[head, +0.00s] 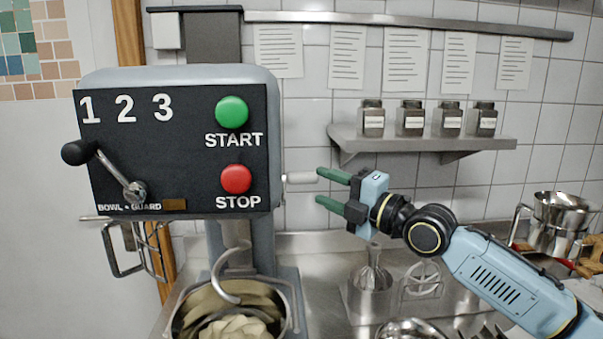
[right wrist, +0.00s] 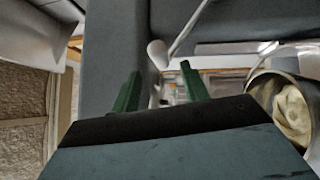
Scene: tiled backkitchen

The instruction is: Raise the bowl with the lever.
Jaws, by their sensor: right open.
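The mixer bowl (head: 290,312) is a metal bowl holding pale dough, under the dough hook at the bottom of the head view. In the right wrist view the bowl (right wrist: 262,92) is at the right edge. A pale lever handle (head: 301,178) sticks out from the mixer's right side. My right gripper (head: 318,186) is open and empty, its green fingertips just right of this handle. In the right wrist view the pale handle end (right wrist: 157,54) appears between the fingers, beyond their tips. I see no contact. My left gripper is out of view.
The mixer's front panel (head: 190,110) has green and red buttons and a black-knobbed lever (head: 78,152) at left. A shelf (head: 430,143) with several jars is on the back wall. Metal utensils and a pot (head: 560,215) stand on the counter at right.

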